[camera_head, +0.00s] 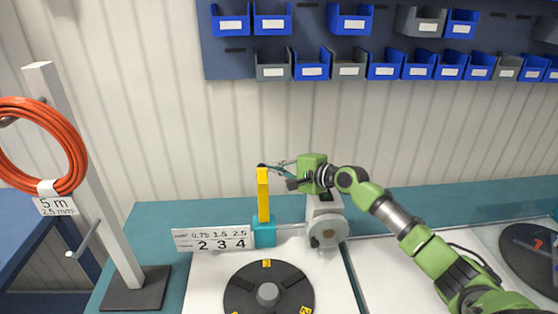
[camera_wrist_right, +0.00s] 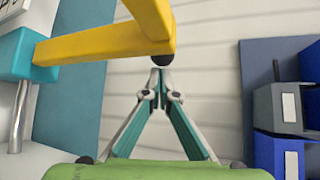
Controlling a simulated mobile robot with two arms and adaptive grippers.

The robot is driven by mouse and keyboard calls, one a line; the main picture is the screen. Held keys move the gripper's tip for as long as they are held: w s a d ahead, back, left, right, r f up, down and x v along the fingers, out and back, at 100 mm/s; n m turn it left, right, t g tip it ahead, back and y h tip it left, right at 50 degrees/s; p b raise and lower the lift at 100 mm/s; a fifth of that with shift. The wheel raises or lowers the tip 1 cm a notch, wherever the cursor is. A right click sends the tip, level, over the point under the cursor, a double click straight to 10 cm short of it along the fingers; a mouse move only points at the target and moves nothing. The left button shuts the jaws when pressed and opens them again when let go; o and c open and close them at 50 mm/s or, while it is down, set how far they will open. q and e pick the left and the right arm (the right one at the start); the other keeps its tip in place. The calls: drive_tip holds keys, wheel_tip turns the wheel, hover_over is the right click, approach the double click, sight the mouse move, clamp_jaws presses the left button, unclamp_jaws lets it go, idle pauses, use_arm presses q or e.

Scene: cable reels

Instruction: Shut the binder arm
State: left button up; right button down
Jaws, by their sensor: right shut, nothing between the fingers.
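The yellow binder arm (camera_head: 263,195) stands upright on a teal block (camera_head: 264,233) in the head view. In the right wrist view the binder arm (camera_wrist_right: 105,42) reaches from the teal block (camera_wrist_right: 30,55) at the left and bends to a dark-tipped end at top centre. My right gripper (camera_head: 267,167) is at the top of the arm, coming from the right. In the right wrist view its fingertips (camera_wrist_right: 160,72) meet, shut and empty, right by the dark tip. I cannot tell whether they touch it. My left gripper is not in view.
A grey housing (camera_head: 327,228) stands just right of the teal block. A number sign (camera_head: 213,240) is at its left, and a dark turntable (camera_head: 268,290) lies in front. An orange cable coil (camera_head: 72,150) hangs on a post at left. Blue and grey bins (camera_head: 385,66) line the wall.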

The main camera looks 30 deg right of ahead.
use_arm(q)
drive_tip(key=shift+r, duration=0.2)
use_arm(e)
drive_tip(key=shift+s+a, duration=0.15)
drive_tip(key=shift+a, duration=0.15)
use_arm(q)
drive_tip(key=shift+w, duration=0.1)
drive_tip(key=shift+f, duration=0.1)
